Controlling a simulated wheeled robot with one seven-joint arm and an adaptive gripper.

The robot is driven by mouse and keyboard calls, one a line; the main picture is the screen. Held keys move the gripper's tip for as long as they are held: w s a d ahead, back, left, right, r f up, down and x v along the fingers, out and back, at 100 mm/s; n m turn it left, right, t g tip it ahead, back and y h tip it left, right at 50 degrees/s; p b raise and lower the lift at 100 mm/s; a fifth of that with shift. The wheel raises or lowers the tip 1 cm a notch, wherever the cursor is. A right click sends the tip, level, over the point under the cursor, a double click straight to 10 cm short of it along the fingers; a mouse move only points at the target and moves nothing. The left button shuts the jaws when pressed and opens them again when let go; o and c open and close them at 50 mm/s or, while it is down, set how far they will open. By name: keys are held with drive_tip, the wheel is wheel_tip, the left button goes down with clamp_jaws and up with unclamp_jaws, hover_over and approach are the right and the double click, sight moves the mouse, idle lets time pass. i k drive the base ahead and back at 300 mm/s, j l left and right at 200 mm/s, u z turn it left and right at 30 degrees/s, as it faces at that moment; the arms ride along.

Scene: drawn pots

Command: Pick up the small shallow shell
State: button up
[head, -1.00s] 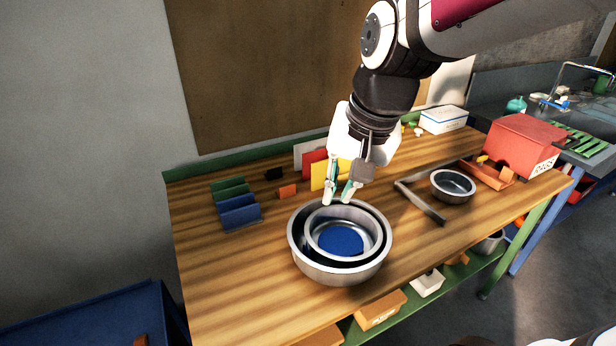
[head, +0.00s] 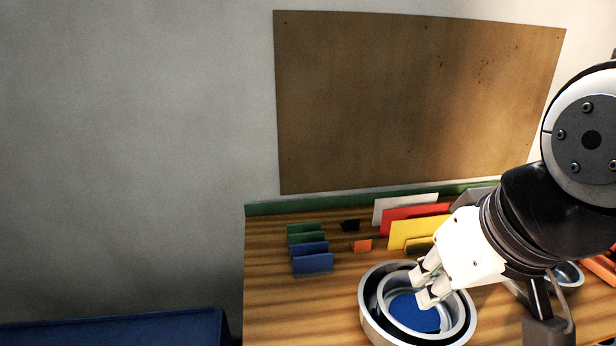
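A round metal shell (head: 460,322) stands inside a larger metal pot (head: 372,322) on the wooden table, with a blue disc (head: 414,314) at its bottom. Another small shallow metal shell (head: 571,275) sits at the right, mostly hidden behind my arm. My gripper (head: 427,284) points down and left over the nested pots. Its two fingers are apart, with nothing visible between them. The fingertips overlap the inner shell's far rim in the picture; I cannot tell whether they touch it.
Green dividers (head: 306,233) and blue dividers (head: 312,262) stand at the table's back left. White, red and yellow panels (head: 415,232) stand behind the pots. An orange block (head: 362,245) lies between. The table (head: 290,310) is bare left of the pots.

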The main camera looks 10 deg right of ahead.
sight(569, 276)
drive_tip(key=k+j+z, duration=0.2)
drive_tip(key=z, duration=1.25)
drive_tip(key=i+l+z, duration=0.1)
drive_tip(key=i+l, duration=0.15)
drive_tip(key=i, duration=0.25)
drive_tip(key=i+l+z, duration=0.1)
drive_tip(key=i, duration=0.4)
